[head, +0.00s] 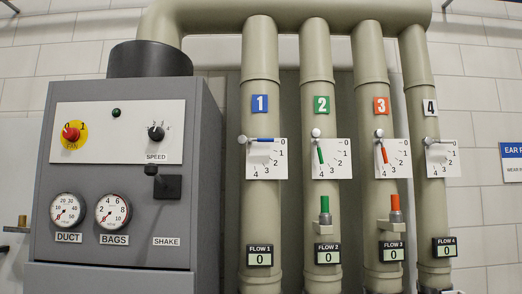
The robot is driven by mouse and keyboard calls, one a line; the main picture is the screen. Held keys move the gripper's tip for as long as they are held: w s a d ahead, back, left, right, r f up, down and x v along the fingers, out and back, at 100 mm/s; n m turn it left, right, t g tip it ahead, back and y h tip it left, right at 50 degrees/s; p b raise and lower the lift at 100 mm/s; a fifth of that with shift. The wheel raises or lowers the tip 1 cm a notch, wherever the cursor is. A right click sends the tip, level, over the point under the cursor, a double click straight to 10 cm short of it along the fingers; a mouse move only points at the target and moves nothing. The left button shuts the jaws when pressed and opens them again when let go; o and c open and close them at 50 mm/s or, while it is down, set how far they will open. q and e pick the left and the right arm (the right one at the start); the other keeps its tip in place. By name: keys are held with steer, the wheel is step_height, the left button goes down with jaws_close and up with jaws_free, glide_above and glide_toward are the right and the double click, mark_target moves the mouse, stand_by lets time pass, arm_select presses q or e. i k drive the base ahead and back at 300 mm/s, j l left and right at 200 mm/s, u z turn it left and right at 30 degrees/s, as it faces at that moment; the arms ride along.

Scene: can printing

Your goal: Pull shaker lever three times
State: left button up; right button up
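The shaker lever (151,170) is a short black handle with a rounded end. It sticks out at the upper left of a dark square plate (170,188) on the front of the grey cabinet (130,220). A white SHAKE label (166,241) is below the plate. Neither of my grippers is in the head view, and nothing is seen touching the lever.
A red FAN knob (71,133), a black SPEED knob (156,132) and the DUCT (66,210) and BAGS (112,211) gauges share the cabinet front. Several numbered beige pipes with dials and flow displays stand to the right. The lever's front looks unobstructed.

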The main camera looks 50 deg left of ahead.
mark_target(150, 169)
steer(key=u, duration=1.55)
